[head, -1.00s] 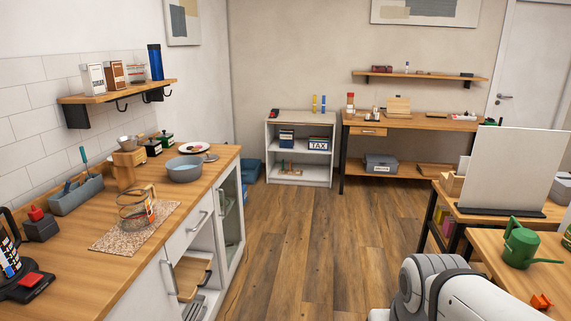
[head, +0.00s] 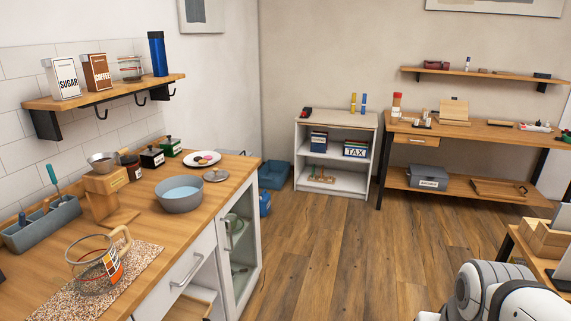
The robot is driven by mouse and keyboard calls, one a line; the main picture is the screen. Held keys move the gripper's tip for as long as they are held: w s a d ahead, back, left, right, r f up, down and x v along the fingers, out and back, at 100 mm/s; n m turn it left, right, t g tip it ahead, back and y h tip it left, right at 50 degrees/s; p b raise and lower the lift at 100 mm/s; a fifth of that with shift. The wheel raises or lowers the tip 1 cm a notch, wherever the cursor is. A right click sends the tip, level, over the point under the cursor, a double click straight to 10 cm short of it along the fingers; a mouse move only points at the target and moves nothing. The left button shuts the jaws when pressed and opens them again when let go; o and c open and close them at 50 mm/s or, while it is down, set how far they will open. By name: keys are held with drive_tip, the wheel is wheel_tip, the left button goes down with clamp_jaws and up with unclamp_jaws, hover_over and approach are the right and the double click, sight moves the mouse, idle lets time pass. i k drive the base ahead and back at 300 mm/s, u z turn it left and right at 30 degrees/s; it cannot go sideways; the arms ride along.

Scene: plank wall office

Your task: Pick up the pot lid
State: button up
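A small round grey lid with a knob on top, which looks like the pot lid (head: 215,175), lies flat on the wooden counter (head: 232,166) near its right edge. It is just right of a grey bowl-like pot (head: 180,200) with a light blue inside, and apart from it. A white plate (head: 202,159) with colourful round items is behind the lid. My gripper is out of view; only a white part of my arm shows at the bottom right.
A glass jug (head: 95,268) stands on a speckled mat (head: 140,262) at the counter's front. A wooden grinder-like block (head: 106,192) stands left of the pot. A glass-door cabinet (head: 240,245) is below the counter. The plank floor (head: 340,260) in the middle is clear.

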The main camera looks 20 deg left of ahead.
sight(217, 174)
drive_tip(key=u, duration=0.05)
drive_tip(key=i, duration=1.55)
drive_tip(key=u, duration=0.85)
drive_tip(key=i, duration=1.3)
drive_tip(key=u, duration=1.15)
drive_tip(key=i, duration=0.6)
drive_tip(key=u, duration=0.3)
